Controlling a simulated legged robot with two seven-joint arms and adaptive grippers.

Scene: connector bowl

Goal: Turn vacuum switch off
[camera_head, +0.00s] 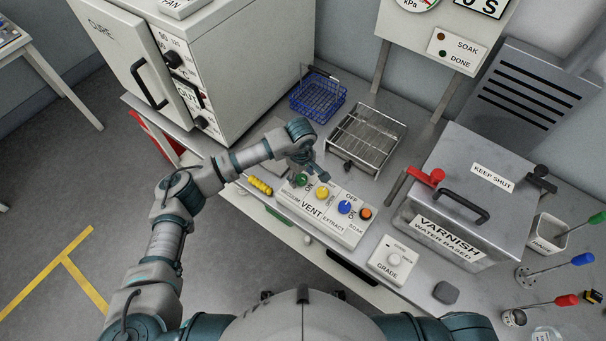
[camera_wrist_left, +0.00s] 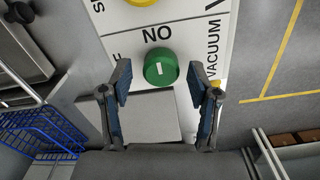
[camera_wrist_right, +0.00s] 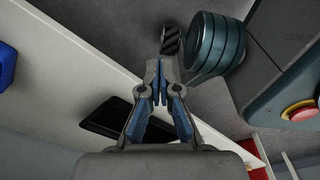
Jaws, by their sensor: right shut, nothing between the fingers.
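The vacuum switch is a green round knob (camera_head: 302,180) at the left end of the white switch panel (camera_head: 318,222). In the left wrist view the knob (camera_wrist_left: 160,68) carries a white mark that lies roughly upright in the picture, toward the upside-down ON lettering. My left gripper (camera_head: 312,171) is over the panel's left end. In its wrist view the open fingers (camera_wrist_left: 167,85) stand on either side of the knob, with gaps; contact does not show. My right gripper (camera_wrist_right: 160,80) is shut and empty, away from the panel.
A yellow knob (camera_head: 322,192), a blue knob (camera_head: 345,207) and an orange one (camera_head: 365,213) share the panel. A blue basket (camera_head: 318,98) and a wire rack (camera_head: 365,137) stand behind it. The curing oven (camera_head: 225,70) is at left, the varnish tank (camera_head: 470,190) at right.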

